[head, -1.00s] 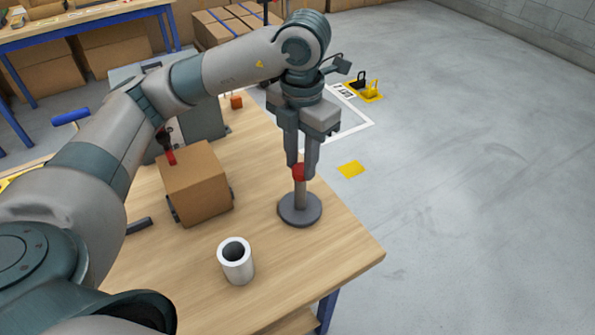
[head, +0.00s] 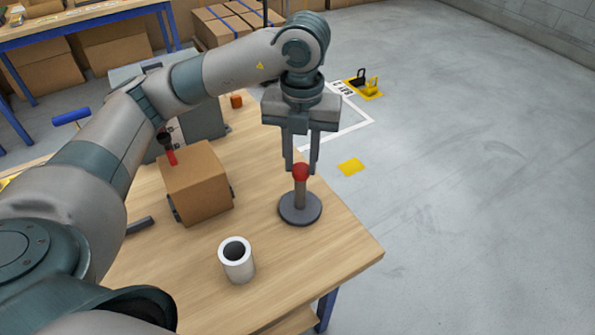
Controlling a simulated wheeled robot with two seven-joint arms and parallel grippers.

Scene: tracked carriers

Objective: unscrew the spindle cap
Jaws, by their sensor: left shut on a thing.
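The spindle stands upright near the table's right edge, a grey post (head: 300,195) on a round dark base (head: 300,210). The red spindle cap (head: 300,173) sits at the top of the post. My left gripper (head: 301,171) comes down from above and is shut on the cap, with one finger at each side. The finger on the far side is partly hidden by the cap. My right gripper is not in view.
A white hollow cylinder (head: 237,262) stands on the wooden table (head: 330,250) in front of the spindle.

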